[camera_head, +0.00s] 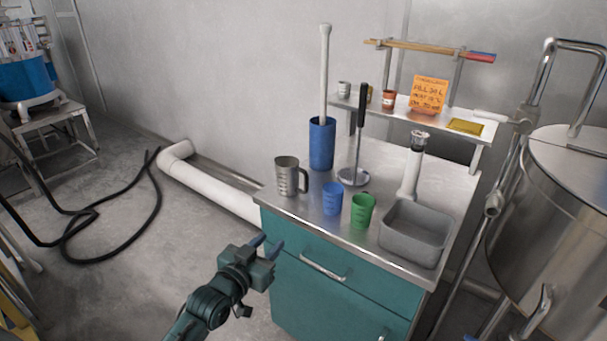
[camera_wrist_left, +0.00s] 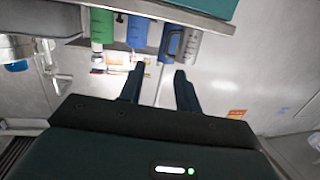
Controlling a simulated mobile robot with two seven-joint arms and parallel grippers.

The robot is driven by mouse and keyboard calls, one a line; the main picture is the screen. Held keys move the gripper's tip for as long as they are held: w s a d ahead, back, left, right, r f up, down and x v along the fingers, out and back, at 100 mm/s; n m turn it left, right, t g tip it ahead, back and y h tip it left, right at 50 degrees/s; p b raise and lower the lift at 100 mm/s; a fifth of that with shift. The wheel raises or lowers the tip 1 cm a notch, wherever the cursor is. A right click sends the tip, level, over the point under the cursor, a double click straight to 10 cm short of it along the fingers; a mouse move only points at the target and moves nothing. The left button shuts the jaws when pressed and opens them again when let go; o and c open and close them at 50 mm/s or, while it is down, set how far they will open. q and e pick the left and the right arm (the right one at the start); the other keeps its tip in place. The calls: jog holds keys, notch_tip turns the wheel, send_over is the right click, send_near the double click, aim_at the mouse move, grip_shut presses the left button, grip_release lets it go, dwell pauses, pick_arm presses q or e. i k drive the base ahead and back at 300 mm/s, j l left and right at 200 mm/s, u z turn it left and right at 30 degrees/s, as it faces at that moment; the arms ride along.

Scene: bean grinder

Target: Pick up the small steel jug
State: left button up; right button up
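The small steel jug (camera_head: 287,178) stands upright at the left end of the steel counter top, its dark handle on the right side. It also shows upside down in the left wrist view (camera_wrist_left: 190,46), beyond the fingers. My left gripper (camera_head: 265,245) is in front of the cabinet, below and nearer than the jug, and does not touch it. In the left wrist view my left gripper (camera_wrist_left: 159,73) has its two fingers apart with nothing between them. My right gripper does not show.
A blue cup (camera_head: 333,199) and a green cup (camera_head: 362,211) stand right of the jug; a tall blue cylinder (camera_head: 321,145) stands behind. A grey tub (camera_head: 413,234) sits at the right. The teal cabinet's (camera_head: 335,285) front edge lies before my gripper.

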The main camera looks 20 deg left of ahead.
aim_at(293, 179)
jog(key=i+l, duration=0.15)
jog(key=i, duration=0.7)
